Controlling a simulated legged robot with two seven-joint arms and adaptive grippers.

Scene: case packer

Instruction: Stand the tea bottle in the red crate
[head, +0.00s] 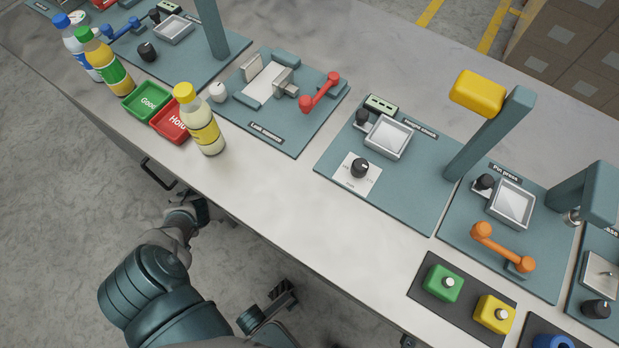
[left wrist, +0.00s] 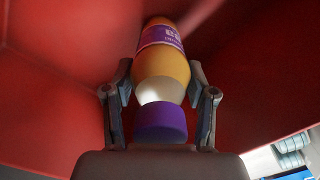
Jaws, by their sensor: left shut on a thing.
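The tea bottle (left wrist: 164,65) has a purple cap, a purple label and an orange-yellow body. It shows in the left wrist view, cap nearest the camera and body pointing away. My left gripper (left wrist: 160,85) is shut on it, with one finger on each side near its neck and shoulder. Red walls of the red crate (left wrist: 50,75) surround the bottle and gripper in that view. The bottle's base is out of sight, so I cannot tell whether it touches the crate floor. The crate, tea bottle and left gripper do not show in the head view. My right gripper is not in view.
On the bench (head: 275,195) stand a yellow-capped bottle (head: 203,122), a green-capped bottle (head: 107,65) and a blue-capped bottle (head: 75,45). Beside them are a green tray (head: 147,103) and a red tray (head: 166,125). Several teal machine stations line the bench.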

